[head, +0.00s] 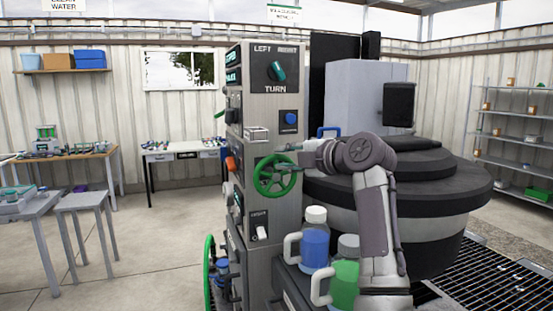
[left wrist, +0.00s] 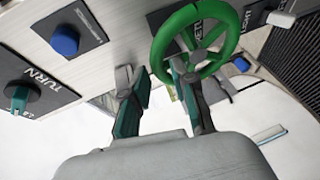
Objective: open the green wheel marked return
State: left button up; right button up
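The green wheel (head: 277,178) with spokes is mounted on the front of the grey panel column (head: 272,110). In the left wrist view, the green wheel (left wrist: 197,56) has a partly hidden label behind it, with letters like "RETU" readable. My left gripper (head: 297,160) is at the upper right of the wheel in the head view. In the wrist view, my left gripper (left wrist: 162,90) has its two fingers apart. One finger overlaps the wheel's rim and the other is beside it; I cannot tell whether they touch. My right gripper is not in view.
Another green wheel (head: 209,272) shows edge-on low on the column's left side. A turn knob (head: 278,71) and a blue button (head: 291,117) sit above. Blue (head: 315,248) and green (head: 344,284) jugs stand below. A large round dark machine (head: 450,190) is to the right.

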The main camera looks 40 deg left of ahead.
pick_arm(q)
jog(key=v, duration=0.3)
jog(key=shift+d, duration=0.4)
jog(key=shift+d, duration=0.1)
